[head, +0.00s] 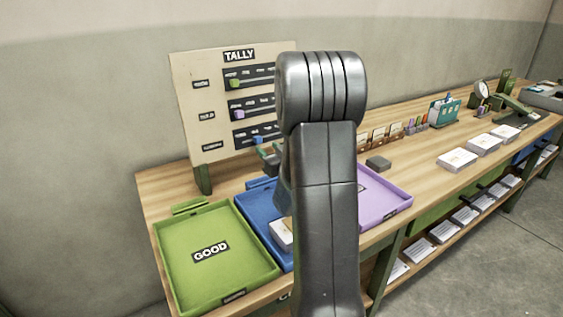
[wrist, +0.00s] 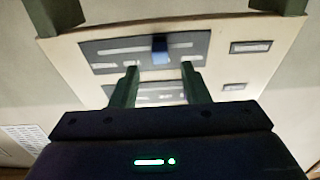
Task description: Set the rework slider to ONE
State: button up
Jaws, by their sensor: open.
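The TALLY board (head: 190,140) stands upright at the back left of the bench and carries three slider rows. The lowest row (head: 240,136) has a blue knob (head: 258,139); its small labels are too blurred to read. My gripper (head: 269,154) is at the board's lower right, partly hidden by my arm, close to the blue knob. In the wrist view, the board looks upside down; my gripper (wrist: 159,78) is open and empty, and the blue knob (wrist: 160,50) lies ahead, lined up between its fingers. I see no contact.
A green tray marked GOOD (head: 175,262), a blue tray (head: 254,208) and a purple tray (head: 385,210) sit in front of the board. A green knob (head: 235,84) and a purple knob (head: 238,114) are on the upper rows. Paper stacks (head: 457,160) lie farther right.

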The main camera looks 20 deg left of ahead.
aim_at(258, 142)
jog(key=v, duration=0.8)
jog(key=shift+s+d+b, duration=0.2)
jog(key=shift+d+b, duration=0.1)
jog(key=p+x, duration=0.1)
jog(key=x, duration=1.3)
jog(key=shift+s+a, duration=0.15)
jog(key=shift+s, duration=0.1)
